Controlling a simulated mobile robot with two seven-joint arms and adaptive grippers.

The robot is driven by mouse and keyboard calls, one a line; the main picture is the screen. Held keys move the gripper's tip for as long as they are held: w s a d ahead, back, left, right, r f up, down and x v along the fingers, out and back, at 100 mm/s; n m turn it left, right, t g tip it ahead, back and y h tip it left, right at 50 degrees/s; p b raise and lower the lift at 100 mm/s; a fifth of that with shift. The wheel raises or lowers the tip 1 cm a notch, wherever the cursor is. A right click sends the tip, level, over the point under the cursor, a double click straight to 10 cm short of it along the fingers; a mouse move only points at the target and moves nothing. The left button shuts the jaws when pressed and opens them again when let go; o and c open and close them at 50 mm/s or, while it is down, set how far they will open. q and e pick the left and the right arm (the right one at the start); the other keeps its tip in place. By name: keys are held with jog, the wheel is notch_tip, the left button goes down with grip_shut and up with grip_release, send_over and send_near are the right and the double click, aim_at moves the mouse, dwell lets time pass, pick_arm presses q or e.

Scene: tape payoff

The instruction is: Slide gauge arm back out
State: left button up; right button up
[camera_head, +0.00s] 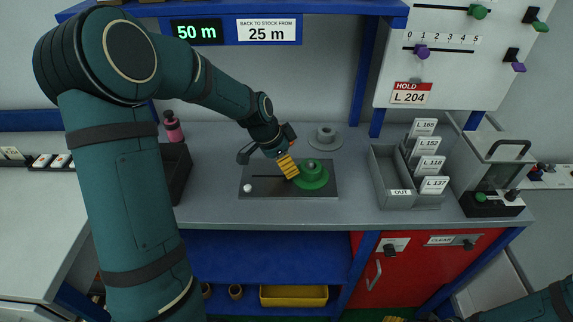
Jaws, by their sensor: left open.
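A dark grey plate (270,191) lies on the bench, with a green stepped spool (314,180) at its right side. A thin dark line, slot or bar, runs across the plate toward the spool; I cannot tell which part is the gauge arm. A small white knob (248,188) sits at the plate's left end. My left gripper (289,167) is open, its yellow fingers low over the plate, just left of the spool. Whether they touch it is unclear. They hide part of the plate and spool. A yellow bit of my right gripper (393,319) shows at the bottom edge.
A grey flanged part (325,137) stands behind the spool. A card holder (396,190) with several labelled cards and a clear-sided box (494,180) stand to the right. A pink bottle (173,128) and dark bin (177,172) are left. The bench front is clear.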

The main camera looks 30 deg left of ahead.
pick_arm(q)
jog(key=shift+w+d+f, duration=0.1)
jog(key=shift+f, duration=0.2)
jog(key=shift+c, duration=0.2)
grip_shut()
